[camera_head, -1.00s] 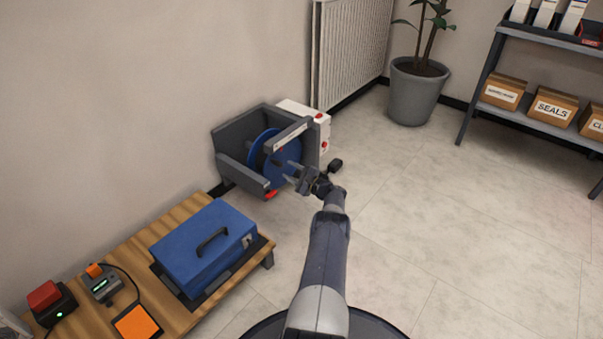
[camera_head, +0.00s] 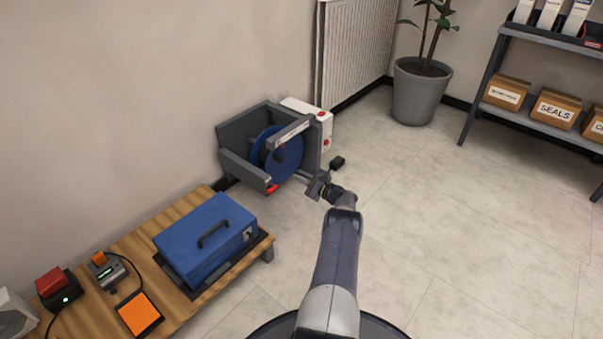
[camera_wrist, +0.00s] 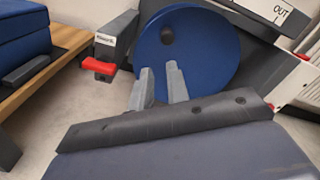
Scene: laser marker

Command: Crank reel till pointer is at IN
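The reel (camera_head: 284,163) is a blue disc in a grey frame (camera_head: 240,168) against the wall.
A red piece (camera_head: 271,189) sticks out at the frame's front corner. A white box (camera_head: 318,121) with red buttons stands behind the reel. A wooden bench (camera_head: 190,318) with a blue case (camera_head: 205,238) is at left.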

